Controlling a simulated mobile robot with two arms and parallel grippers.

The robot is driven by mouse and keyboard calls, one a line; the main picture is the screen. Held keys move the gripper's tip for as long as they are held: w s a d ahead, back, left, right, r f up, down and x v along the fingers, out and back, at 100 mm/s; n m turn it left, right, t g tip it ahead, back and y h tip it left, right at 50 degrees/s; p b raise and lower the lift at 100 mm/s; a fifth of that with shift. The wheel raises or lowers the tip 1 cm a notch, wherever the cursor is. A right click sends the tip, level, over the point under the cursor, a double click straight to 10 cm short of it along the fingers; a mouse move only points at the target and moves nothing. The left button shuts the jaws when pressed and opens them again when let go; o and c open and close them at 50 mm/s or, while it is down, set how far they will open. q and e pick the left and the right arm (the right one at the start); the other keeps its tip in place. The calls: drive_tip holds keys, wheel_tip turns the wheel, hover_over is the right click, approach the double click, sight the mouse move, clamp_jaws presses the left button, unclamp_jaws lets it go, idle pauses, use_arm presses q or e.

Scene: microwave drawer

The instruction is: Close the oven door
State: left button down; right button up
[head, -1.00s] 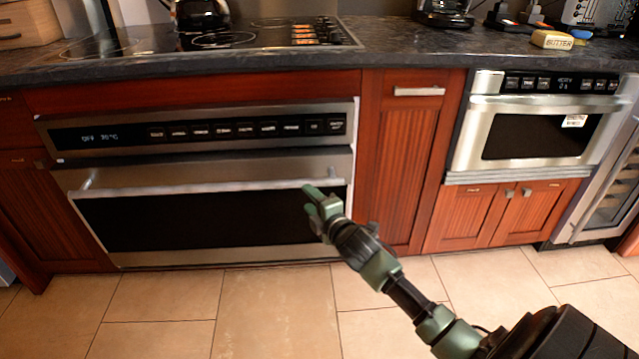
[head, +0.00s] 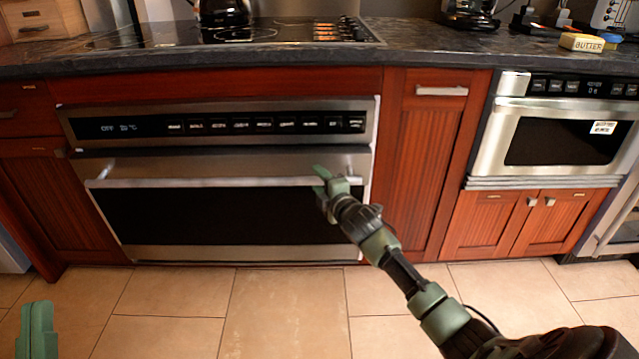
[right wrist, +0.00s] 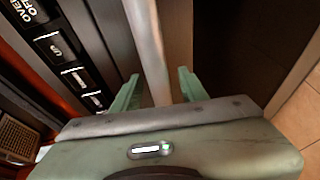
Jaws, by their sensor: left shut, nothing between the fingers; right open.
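The wide steel oven (head: 220,200) has a dark window and a long horizontal handle (head: 200,183). Its door looks nearly flush with the front, with a dark strip below the control panel; I cannot tell whether it is fully shut. My right gripper (head: 322,181) is at the right end of the handle. In the right wrist view the gripper (right wrist: 158,90) is open, with the handle bar (right wrist: 146,45) running between its fingers; contact is unclear. My left gripper (head: 37,325) is shut and empty, low at the left above the floor, partly cut off.
A black countertop (head: 420,58) with a cooktop (head: 240,33) and kettle (head: 222,10) lies above the oven. A microwave drawer (head: 560,135) sits at right. Red wooden cabinets (head: 425,170) flank the oven. The tiled floor (head: 285,310) in front is clear.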

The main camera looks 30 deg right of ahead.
clamp_jaws()
drive_tip(key=shift+f, duration=0.1)
idle(1.3)
